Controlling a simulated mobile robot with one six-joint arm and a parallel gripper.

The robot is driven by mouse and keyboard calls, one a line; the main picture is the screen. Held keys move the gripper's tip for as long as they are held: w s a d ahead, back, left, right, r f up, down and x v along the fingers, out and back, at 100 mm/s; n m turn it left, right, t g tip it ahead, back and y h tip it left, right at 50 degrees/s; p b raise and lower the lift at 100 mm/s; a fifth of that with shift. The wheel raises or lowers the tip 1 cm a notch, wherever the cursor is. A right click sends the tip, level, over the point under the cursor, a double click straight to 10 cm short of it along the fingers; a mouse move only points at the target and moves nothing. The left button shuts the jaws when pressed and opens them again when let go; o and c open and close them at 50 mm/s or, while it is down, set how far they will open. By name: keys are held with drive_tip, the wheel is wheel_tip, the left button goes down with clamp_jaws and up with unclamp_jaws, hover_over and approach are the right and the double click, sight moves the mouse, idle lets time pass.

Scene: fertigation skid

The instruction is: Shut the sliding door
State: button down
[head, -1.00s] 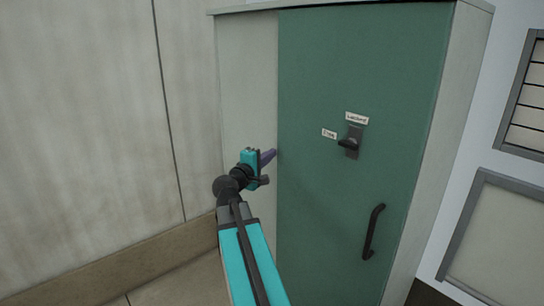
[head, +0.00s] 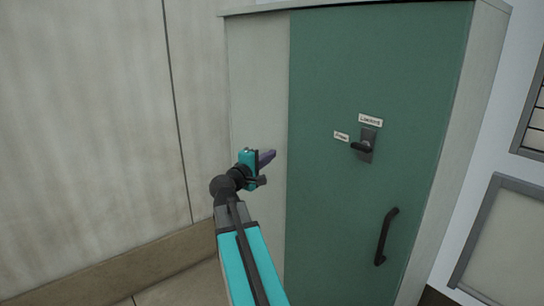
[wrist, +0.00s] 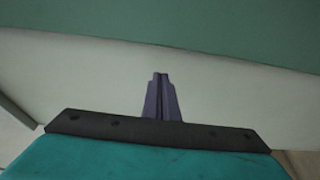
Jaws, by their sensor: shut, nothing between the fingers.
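The green sliding door (head: 340,210) covers most of the cabinet front in the head view, with a pale panel (head: 258,90) to its left. A black bar handle (head: 386,237) sits low on the right of the door. A dark latch lever (head: 363,147) sits above it, with two small labels beside it whose text is hard to read. My gripper (head: 270,157) is shut and empty, in front of the pale panel just left of the door's left edge. In the wrist view its purple fingers (wrist: 161,88) are together, with the green door (wrist: 190,25) beyond. Contact cannot be told.
A pale wall (head: 85,120) with a brown base strip (head: 130,275) stands left of the cabinet. A grey-framed panel (head: 505,240) is on the wall to the right. Open space lies in front of the cabinet.

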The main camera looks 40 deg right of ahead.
drive_tip(key=v, duration=0.8)
idle(0.4)
